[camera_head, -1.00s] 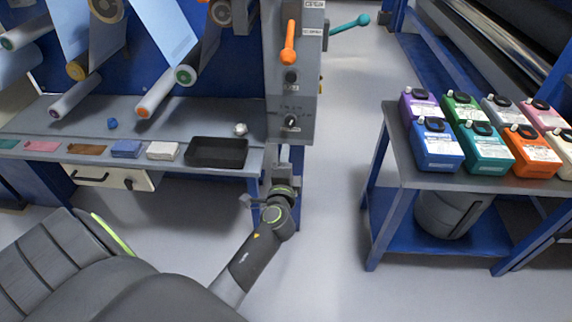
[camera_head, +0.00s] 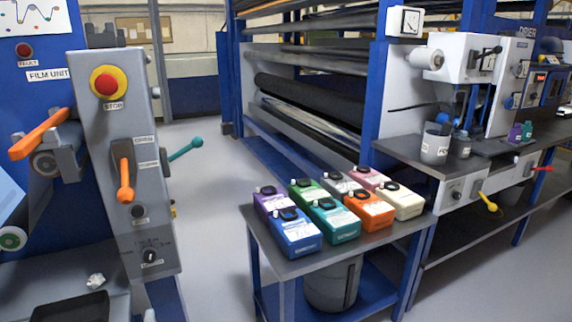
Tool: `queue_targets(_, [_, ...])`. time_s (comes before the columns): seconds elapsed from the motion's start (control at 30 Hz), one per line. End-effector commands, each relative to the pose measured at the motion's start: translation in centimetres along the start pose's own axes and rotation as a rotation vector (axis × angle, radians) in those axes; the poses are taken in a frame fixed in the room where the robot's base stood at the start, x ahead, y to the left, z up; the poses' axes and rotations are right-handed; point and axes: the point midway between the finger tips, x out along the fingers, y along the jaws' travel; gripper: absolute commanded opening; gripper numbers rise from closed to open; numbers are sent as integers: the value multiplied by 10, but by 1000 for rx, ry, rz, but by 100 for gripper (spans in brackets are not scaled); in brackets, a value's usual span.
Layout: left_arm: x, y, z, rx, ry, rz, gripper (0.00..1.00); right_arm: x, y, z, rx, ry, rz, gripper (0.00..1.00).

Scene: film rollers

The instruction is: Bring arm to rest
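Neither gripper shows clearly in the head view now. A small grey piece at the bottom edge, right of the black tray (camera_head: 70,314), may be part of my arm, but I cannot tell. The film unit's grey control panel (camera_head: 128,170) stands at the left, with a red stop button (camera_head: 107,81), an orange lever (camera_head: 124,175) and a teal lever (camera_head: 186,149). A crumpled white piece (camera_head: 96,281) lies on the bench just behind the tray.
A table (camera_head: 262,240) with several coloured bottles, one of them blue (camera_head: 296,238), stands in the middle. A bin (camera_head: 331,287) is under it. The roller machine (camera_head: 310,115) and a workbench (camera_head: 455,172) with a yellow lever (camera_head: 488,202) are behind and right. The floor (camera_head: 205,230) between panel and table is clear.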

Motion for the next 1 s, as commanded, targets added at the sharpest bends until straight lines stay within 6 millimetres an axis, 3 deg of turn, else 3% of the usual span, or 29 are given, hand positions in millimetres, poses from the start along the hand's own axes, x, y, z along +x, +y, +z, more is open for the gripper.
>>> queue_targets(0.03, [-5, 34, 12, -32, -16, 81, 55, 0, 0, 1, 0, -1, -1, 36])
queue_targets(0.1, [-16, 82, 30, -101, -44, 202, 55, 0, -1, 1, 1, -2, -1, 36])
queue_targets(0.27, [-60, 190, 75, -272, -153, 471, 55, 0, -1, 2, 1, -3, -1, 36])
queue_targets(0.4, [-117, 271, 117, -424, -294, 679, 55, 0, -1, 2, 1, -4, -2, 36])
queue_targets(0.5, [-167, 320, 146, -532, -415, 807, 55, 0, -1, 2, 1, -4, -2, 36])
queue_targets(0.7, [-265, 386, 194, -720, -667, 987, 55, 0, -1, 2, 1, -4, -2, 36])
queue_targets(0.83, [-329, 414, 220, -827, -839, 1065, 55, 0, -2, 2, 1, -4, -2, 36])
queue_targets(0.9, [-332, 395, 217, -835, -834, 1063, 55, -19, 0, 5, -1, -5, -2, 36])
queue_targets(1.0, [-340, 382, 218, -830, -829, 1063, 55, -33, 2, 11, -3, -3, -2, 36])
